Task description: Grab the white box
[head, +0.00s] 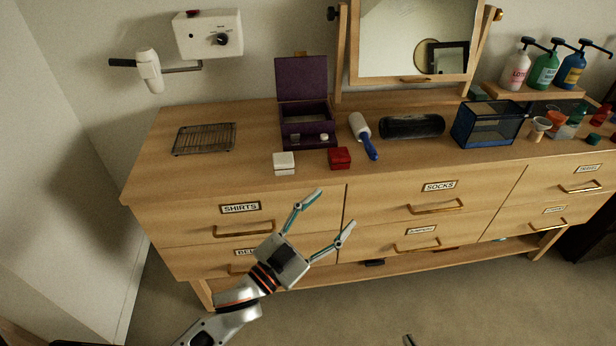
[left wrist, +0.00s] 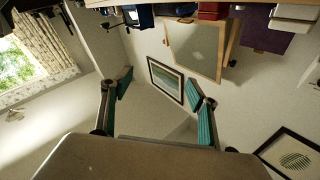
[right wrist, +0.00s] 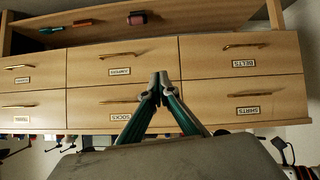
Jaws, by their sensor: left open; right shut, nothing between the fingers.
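The small white box (head: 284,163) sits near the front edge of the wooden dresser top, left of a small red box (head: 339,158). It also shows at the top right of the left wrist view (left wrist: 293,20). My left gripper (head: 334,209) is open and empty, in front of the dresser's upper drawers, below and right of the white box. Its spread fingers show in the left wrist view (left wrist: 163,95). My right gripper (right wrist: 160,85) is shut and empty, facing the drawer fronts; only a tip shows at the head view's bottom edge.
Behind the white box stands an open purple jewelry box (head: 306,120). A wire rack (head: 204,139) lies to the left. A lint roller (head: 362,135), black cylinder (head: 412,126) and blue mesh basket (head: 490,124) are to the right. The top left of the white box is clear.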

